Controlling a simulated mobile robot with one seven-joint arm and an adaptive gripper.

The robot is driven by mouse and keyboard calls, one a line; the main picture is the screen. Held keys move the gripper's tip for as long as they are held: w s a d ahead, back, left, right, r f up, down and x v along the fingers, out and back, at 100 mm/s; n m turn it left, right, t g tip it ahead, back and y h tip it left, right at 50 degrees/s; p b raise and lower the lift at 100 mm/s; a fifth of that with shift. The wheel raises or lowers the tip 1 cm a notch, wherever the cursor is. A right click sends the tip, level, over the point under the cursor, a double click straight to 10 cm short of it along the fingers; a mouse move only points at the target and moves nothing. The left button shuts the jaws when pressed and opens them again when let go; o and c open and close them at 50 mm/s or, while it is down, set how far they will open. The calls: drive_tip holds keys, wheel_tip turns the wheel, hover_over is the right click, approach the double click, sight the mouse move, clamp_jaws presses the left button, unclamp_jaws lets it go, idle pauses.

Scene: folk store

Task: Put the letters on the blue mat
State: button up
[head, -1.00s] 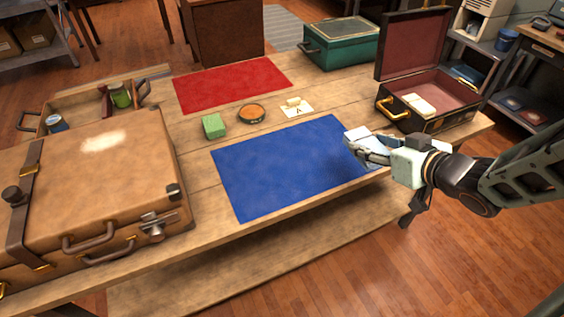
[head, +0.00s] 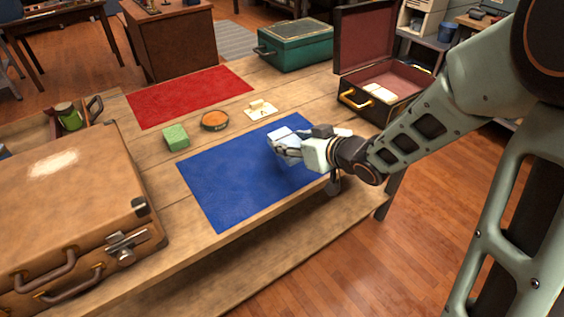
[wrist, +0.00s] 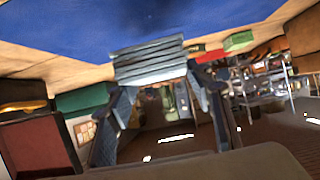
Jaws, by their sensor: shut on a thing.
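My gripper (head: 284,146) is shut on a pale stack of letters (wrist: 150,62), which looks like several layered flat pieces between the fingers in the wrist view. In the head view the held letters (head: 281,133) are over the right part of the blue mat (head: 220,185). I cannot tell whether they touch it. The blue mat lies flat near the table's front edge and also fills the top of the wrist view (wrist: 130,20). My gripper hides part of its right side.
An open dark case (head: 392,108) with pale papers inside stands right of the mat. A green block (head: 176,137), a round tin (head: 215,121) and a small card (head: 261,114) lie behind the mat. A brown suitcase (head: 75,200) is at left, a red mat (head: 190,95) behind.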

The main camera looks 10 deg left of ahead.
sight(299, 160)
drive_tip(key=a+f, duration=0.1)
drive_tip(key=w+a+f+b, duration=0.1)
drive_tip(key=f, duration=0.1)
drive_tip(key=shift+w+a, duration=0.1)
drive_tip(key=shift+a, duration=0.05)
drive_tip(key=shift+w+a+f+b, duration=0.1)
drive_tip(key=shift+f+b, duration=0.2)
drive_tip(key=shift+f, duration=0.6)
drive_tip(key=shift+w+a+f+b, duration=0.1)
drive_tip(key=shift+f+b, duration=0.15)
drive_tip(key=shift+f, duration=0.65)
drive_tip(key=shift+f, duration=0.1)
drive_tip(key=shift+f, duration=0.15)
drive_tip(key=o, duration=1.2)
drive_tip(key=shift+r, duration=0.2)
drive_tip(key=shift+s+d+r, duration=0.15)
drive_tip(key=shift+r, duration=0.05)
drive_tip(key=p+v, duration=0.3)
drive_tip(key=v, duration=0.7)
drive_tip(key=shift+s+d+r, duration=0.15)
drive_tip(key=shift+s+d, duration=0.05)
drive_tip(key=shift+d, duration=0.05)
drive_tip(key=shift+s+d+r, duration=0.15)
drive_tip(key=shift+s+d, duration=0.15)
